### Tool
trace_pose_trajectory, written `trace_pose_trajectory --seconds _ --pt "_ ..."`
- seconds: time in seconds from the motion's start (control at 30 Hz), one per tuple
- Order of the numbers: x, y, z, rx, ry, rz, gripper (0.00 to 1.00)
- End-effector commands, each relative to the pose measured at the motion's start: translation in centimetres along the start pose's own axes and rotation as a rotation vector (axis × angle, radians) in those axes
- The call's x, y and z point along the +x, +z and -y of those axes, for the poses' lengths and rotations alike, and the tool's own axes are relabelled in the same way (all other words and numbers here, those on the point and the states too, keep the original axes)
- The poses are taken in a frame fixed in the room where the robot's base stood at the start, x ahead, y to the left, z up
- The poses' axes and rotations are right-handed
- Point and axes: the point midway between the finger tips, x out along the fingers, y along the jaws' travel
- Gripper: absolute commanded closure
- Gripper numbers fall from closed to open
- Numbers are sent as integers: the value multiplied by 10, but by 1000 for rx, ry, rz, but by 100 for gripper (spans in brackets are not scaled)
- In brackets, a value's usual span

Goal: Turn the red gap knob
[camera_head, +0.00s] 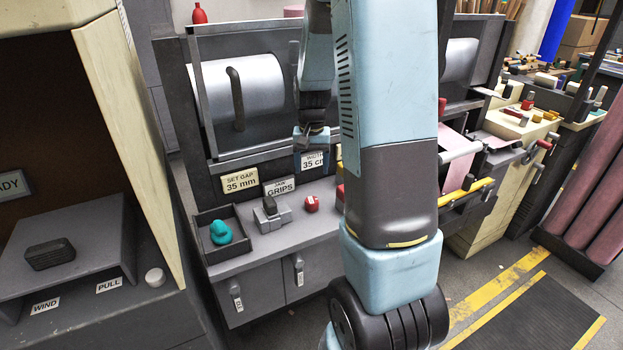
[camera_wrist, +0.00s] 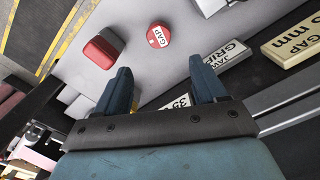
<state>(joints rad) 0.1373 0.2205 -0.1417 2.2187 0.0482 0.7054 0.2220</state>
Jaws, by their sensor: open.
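The red gap knob (camera_head: 311,204) is on the grey ledge of the machine in the head view. In the wrist view the knob (camera_wrist: 158,35) shows as a round red cap with a white label reading GAP. My gripper (camera_wrist: 158,66) is open and empty, with its two blue fingers apart. The knob lies just beyond the fingertips in the picture, roughly centred between them, and no finger touches it. In the head view my gripper (camera_head: 312,138) hangs above and behind the ledge, partly hidden by my arm.
A larger red block (camera_wrist: 103,47) sits left of the knob in the wrist view. A grey jaw block (camera_head: 271,213) and a tray (camera_head: 205,247) with a teal item (camera_head: 221,232) stand left of the knob. Signs (camera_head: 240,181) line the ledge's back.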

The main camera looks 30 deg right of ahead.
Motion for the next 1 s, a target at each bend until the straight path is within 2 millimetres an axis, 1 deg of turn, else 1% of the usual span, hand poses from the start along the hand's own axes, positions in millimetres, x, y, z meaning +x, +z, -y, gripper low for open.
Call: trace_pose_trajectory --seconds 0.03,0.1,0.2,0.77,0.83,0.93,1.0 --pt "-6 -1 0 0 -1 -3 29" --pt "-13 -1 0 0 -1 -2 29" --pt "-17 0 0 -1 0 -2 29" --pt "-19 0 0 -1 0 -1 29" --pt "-22 1 1 -5 -2 -4 29" --pt "-33 8 3 -22 -11 -19 29" --pt "-46 16 6 -43 -20 -36 29"
